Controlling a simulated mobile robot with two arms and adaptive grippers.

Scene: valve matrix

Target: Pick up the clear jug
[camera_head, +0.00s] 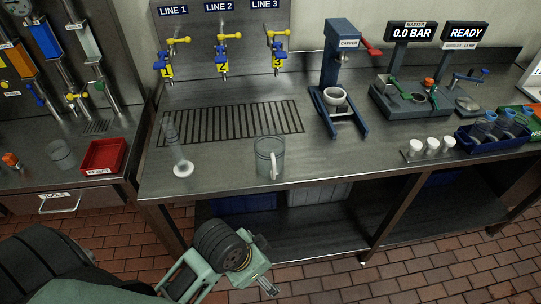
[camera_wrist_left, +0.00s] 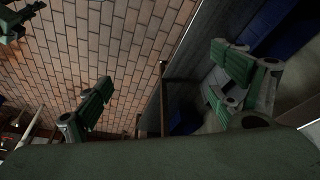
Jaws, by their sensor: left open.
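The clear jug (camera_head: 269,157) stands upright near the front edge of the steel counter, in front of the drain grate. Its pale handle faces the front. My left gripper (camera_head: 266,284) is below and in front of the counter edge, well apart from the jug. In the left wrist view its two green-padded fingers (camera_wrist_left: 165,95) are spread wide with nothing between them. The jug does not show in that view. I do not see my right gripper in the head view.
The capper (camera_head: 340,85) stands behind and right. White caps (camera_head: 431,145) and a blue crate (camera_head: 468,145) are farther right. The counter's front edge (camera_head: 330,180) lies between my left gripper and the jug.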

